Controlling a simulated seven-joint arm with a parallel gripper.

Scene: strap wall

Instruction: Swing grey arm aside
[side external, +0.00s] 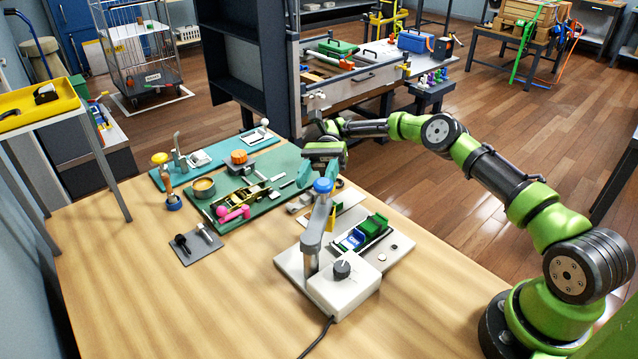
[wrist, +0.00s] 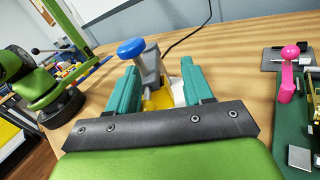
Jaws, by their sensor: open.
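The grey arm (side external: 315,228) stands on a white base (side external: 345,292) on the wooden table and carries a blue knob (side external: 322,186) at its end. In the wrist view the grey arm (wrist: 150,68) and its blue knob (wrist: 131,47) show ahead, between the teal fingers. My gripper (wrist: 158,68) is open, its fingers apart. In the side view my gripper (side external: 325,152) is just above and behind the blue knob. Contact between fingers and arm cannot be told. A green block (side external: 374,226) and a blue block (side external: 352,240) sit on the plate beside the arm.
A dark knob (side external: 342,268) is on the white base, and a cable (side external: 318,337) runs off it. To the left are a green board (side external: 262,207) with a pink handle (side external: 234,213) and a grey plate (side external: 196,244). The front left table is clear.

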